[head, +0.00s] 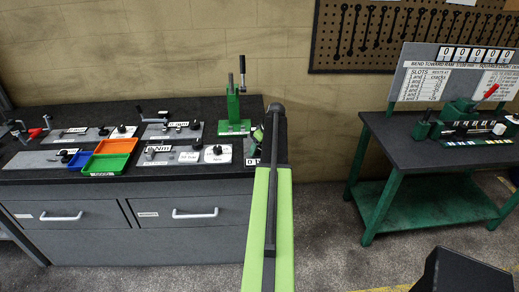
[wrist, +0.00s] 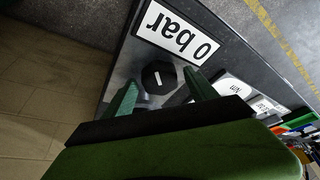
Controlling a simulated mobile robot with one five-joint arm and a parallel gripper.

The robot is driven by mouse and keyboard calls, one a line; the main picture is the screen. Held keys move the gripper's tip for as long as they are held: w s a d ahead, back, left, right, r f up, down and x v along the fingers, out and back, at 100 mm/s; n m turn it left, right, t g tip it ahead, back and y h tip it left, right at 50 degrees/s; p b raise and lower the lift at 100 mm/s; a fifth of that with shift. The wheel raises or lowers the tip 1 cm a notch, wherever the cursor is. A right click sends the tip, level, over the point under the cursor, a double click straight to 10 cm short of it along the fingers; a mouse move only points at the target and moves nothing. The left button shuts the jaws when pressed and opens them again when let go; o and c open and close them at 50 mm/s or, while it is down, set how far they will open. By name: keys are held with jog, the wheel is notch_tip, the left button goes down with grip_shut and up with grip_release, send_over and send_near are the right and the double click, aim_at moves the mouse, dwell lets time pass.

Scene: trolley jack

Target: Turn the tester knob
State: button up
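The tester's black knob (wrist: 158,74) with a white pointer line sits on a grey plate beside an upside-down "0 bar" label (wrist: 180,32) in the wrist view. My gripper (wrist: 160,88) has its two green fingers apart, one on each side of the knob in the picture. I cannot tell whether either finger touches it. In the head view my gripper (head: 257,137) is at the right end of the bench, above the partly hidden label (head: 253,162). My arm hides the knob there.
The dark bench (head: 60,178) also holds a green lever press (head: 234,126), coloured trays (head: 105,163) and several fixture plates with knobs. A green trolley table (head: 415,145) stands at the right. Open floor lies between them.

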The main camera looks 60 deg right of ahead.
jog(key=c, duration=1.2)
jog(key=shift+o, duration=0.2)
jog(key=shift+d, duration=0.1)
